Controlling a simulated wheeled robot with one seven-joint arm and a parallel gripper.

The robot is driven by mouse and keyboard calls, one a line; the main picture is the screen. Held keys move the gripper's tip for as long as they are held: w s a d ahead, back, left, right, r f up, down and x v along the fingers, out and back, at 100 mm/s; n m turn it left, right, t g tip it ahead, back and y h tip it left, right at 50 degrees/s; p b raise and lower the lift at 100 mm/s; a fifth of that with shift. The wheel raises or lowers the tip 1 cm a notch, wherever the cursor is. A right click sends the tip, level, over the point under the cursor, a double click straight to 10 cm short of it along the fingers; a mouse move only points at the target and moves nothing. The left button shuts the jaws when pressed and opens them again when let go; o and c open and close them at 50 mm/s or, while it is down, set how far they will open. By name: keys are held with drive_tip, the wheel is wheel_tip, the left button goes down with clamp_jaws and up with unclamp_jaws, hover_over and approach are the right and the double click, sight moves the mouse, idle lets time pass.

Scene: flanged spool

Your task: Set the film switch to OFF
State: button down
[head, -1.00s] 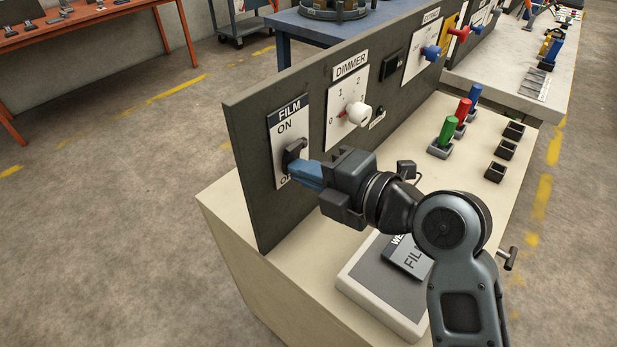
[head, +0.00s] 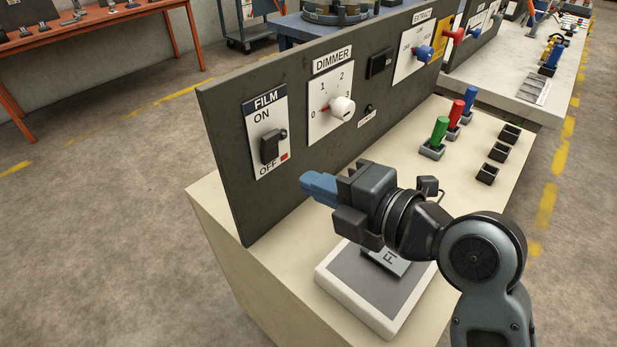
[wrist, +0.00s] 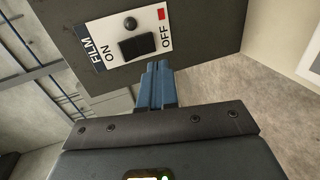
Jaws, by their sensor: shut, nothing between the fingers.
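The film switch (head: 272,147) is a black block on a white FILM plate (head: 254,103), with ON above and OFF beside a red mark below. Its round-tipped lever (head: 283,134) sticks out and appears tilted up toward ON. My gripper (head: 306,186) has its blue fingers shut and empty. It is to the right of and below the plate, apart from the switch. In the wrist view the switch block (wrist: 137,46) and lever tip (wrist: 130,22) show beyond my closed fingers (wrist: 157,66), which overlap the view near the OFF end of the plate.
The dimmer knob (head: 342,108) is right of the FILM plate on the same dark panel (head: 232,187). A raised pad (head: 363,298) with a dark labelled block (head: 388,259) lies below my gripper. Green (head: 438,131), red and blue handles stand farther right on the bench.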

drive_tip(key=s+d+b, duration=0.1)
drive_tip(key=s+d, duration=0.3)
drive_tip(key=d, duration=0.1)
drive_tip(key=shift+s+d+f, duration=0.15)
drive_tip(key=shift+d, duration=0.1)
idle(0.3)
